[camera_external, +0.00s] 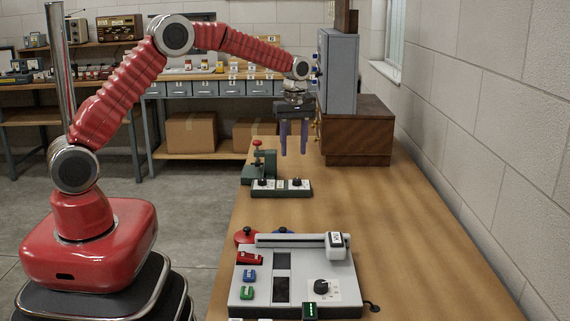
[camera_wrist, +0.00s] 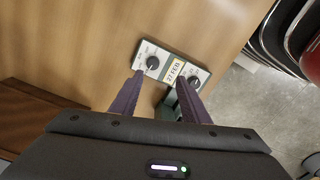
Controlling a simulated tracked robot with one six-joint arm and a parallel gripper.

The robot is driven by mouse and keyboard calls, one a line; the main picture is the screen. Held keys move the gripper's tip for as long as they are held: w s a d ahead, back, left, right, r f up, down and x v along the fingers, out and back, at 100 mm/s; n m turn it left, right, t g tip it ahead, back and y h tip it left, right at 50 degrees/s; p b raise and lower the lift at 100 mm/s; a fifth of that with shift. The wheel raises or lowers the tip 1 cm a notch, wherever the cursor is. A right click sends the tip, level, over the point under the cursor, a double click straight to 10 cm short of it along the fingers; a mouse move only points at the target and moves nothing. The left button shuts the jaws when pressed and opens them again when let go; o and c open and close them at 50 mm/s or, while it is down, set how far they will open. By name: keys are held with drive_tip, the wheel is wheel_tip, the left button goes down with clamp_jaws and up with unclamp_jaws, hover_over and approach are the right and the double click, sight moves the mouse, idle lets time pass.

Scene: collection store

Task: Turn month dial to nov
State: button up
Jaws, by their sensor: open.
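A small dark green date box (camera_external: 282,188) with a pale top and two black knobs sits on the wooden bench. In the wrist view its top shows one knob (camera_wrist: 152,63), another knob (camera_wrist: 194,82), and a cream window (camera_wrist: 174,71) between them that seems to read 27 FEB. The knob labels are too small to read, so I cannot tell which is the month dial. My gripper (camera_external: 293,151) points down, open and empty, above the bench and beyond the box. In the wrist view its purple fingertips (camera_wrist: 160,77) appear on either side of the nearer part of the box, apart from the knobs.
A green press with a red knob (camera_external: 258,163) stands close behind the box. A grey cabinet (camera_external: 338,72) on a wooden base (camera_external: 357,135) is right of my gripper. A white console (camera_external: 295,281) lies in front. The bench's right side (camera_external: 400,220) is clear.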

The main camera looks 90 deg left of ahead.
sight(297, 179)
drive_tip(key=shift+w+a+r+n, duration=0.2)
drive_tip(key=shift+r+n, duration=0.35)
drive_tip(key=shift+n, duration=0.35)
drive_tip(key=shift+w+a+r+n, duration=0.1)
drive_tip(key=shift+w+r+n, duration=0.15)
drive_tip(key=shift+r+n, duration=0.5)
drive_tip(key=shift+w+a+r+n, duration=0.1)
drive_tip(key=shift+w+r+n, duration=0.2)
drive_tip(key=shift+n, duration=0.75)
drive_tip(key=shift+s, duration=0.1)
wheel_tip(297, 179, down, 14)
drive_tip(key=shift+r, duration=0.1)
drive_tip(key=shift+c, duration=0.5)
drive_tip(key=c, duration=1)
